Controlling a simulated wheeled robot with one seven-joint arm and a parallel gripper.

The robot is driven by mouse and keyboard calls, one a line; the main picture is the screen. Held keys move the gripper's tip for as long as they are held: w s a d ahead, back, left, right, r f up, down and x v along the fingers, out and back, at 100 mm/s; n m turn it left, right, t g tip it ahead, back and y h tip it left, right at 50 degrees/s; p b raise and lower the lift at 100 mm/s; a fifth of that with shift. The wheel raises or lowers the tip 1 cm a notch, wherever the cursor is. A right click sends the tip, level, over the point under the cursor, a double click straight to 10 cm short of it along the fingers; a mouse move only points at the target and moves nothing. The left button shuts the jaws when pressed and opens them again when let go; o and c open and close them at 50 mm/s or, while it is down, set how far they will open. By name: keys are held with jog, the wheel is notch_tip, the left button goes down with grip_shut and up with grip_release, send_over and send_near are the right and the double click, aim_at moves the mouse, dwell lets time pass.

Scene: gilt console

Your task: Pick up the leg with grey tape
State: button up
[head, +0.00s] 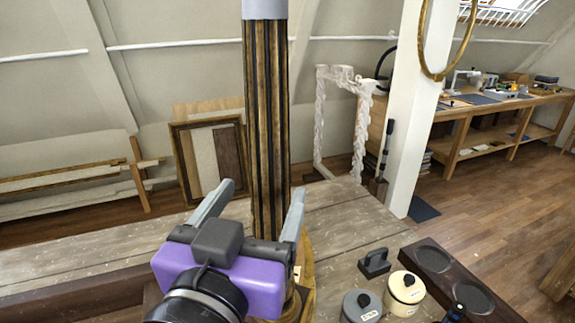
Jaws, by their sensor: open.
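A tall upright leg (266,120) with dark and gilt vertical fluting stands in the middle of the head view. A band of grey tape (265,9) wraps its upper part at the top edge of the picture; anything above is cut off. My gripper (262,188), with a purple body and grey fingers, is open. In the picture the leg shows between its two fingers, the right finger close to the leg's right edge. I cannot tell whether either finger touches it. The gripper body hides the leg's lower end, and a gilt rounded part (306,273) shows beside it.
The weathered wooden table (345,215) has free room right of the leg. A cream lidded pot (404,294), a grey lidded pot (361,306), a dark handled block (374,262) and a dark tray with round recesses (455,262) stand at the right. A white post (407,130) rises behind.

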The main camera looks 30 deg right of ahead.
jog(key=shift+w+d, duration=0.1)
jog(key=shift+d, duration=0.2)
jog(key=p+x, duration=0.2)
jog(key=x, duration=0.5)
jog(key=shift+w+d+f, duration=0.1)
jog(key=shift+w+d, duration=0.05)
jog(key=shift+w, duration=0.05)
jog(key=c, duration=1.6)
jog(key=shift+r, duration=0.2)
